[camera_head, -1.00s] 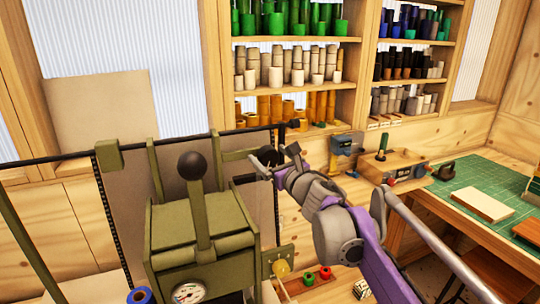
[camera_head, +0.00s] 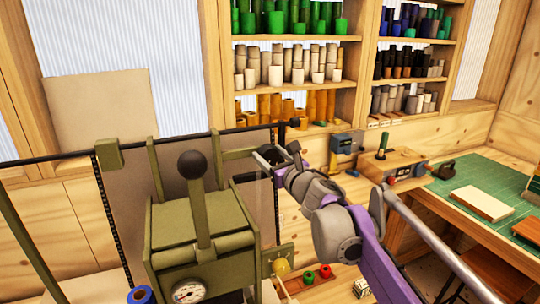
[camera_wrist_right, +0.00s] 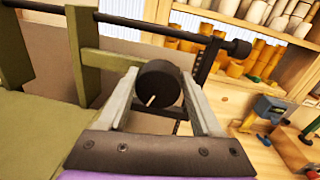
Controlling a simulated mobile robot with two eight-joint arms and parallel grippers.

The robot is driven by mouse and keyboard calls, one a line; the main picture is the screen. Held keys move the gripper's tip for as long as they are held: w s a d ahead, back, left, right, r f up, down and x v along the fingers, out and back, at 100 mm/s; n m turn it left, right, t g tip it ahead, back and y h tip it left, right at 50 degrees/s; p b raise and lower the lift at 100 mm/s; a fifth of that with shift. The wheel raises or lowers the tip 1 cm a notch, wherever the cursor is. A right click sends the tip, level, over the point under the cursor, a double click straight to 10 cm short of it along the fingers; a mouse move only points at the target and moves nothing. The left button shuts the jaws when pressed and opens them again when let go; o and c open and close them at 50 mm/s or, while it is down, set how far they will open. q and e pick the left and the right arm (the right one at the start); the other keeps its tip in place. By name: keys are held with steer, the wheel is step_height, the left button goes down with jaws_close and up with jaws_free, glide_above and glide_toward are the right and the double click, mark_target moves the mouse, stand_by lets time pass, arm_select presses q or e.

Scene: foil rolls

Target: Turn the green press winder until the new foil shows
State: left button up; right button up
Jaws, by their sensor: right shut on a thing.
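The olive-green press (camera_head: 200,225) stands at the left centre, with a black-knobbed lever (camera_head: 192,164) upright in front and a dial gauge at its lower front. A dark round winder knob (camera_head: 268,155) sits at the press's right side, beside a green arm. My right gripper (camera_head: 277,154) is at this knob. In the right wrist view the dark knob (camera_wrist_right: 158,86), with a small pale mark on its face, is between my gripper's two fingers (camera_wrist_right: 160,100), which are shut on it. I cannot tell which foil shows at the press. My left gripper is out of view.
Shelves (camera_head: 300,88) of foil rolls stand behind. A black rail (camera_head: 70,157) runs above the press. A blue roll (camera_head: 140,295) lies at the lower left, and red and green rolls (camera_head: 315,274) sit low right of the press. A green-matted bench (camera_head: 480,185) is at the right.

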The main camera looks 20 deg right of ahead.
steer(key=m, duration=0.4)
steer(key=shift+m+p, duration=0.3)
steer(key=shift+m, duration=0.1)
steer(key=m, duration=0.4)
steer(key=shift+d+f+m+t+h, duration=0.1)
steer(key=shift+m+t+h, duration=0.2)
steer(key=shift+m+t, duration=0.1)
steer(key=m, duration=0.6)
steer(key=shift+f+h, duration=0.1)
steer(key=shift+h, duration=0.2)
steer(key=m, duration=0.5)
steer(key=shift+h, duration=0.4)
steer(key=o, duration=1.4)
steer(key=shift+f, duration=0.1)
steer(key=shift+c, duration=0.2)
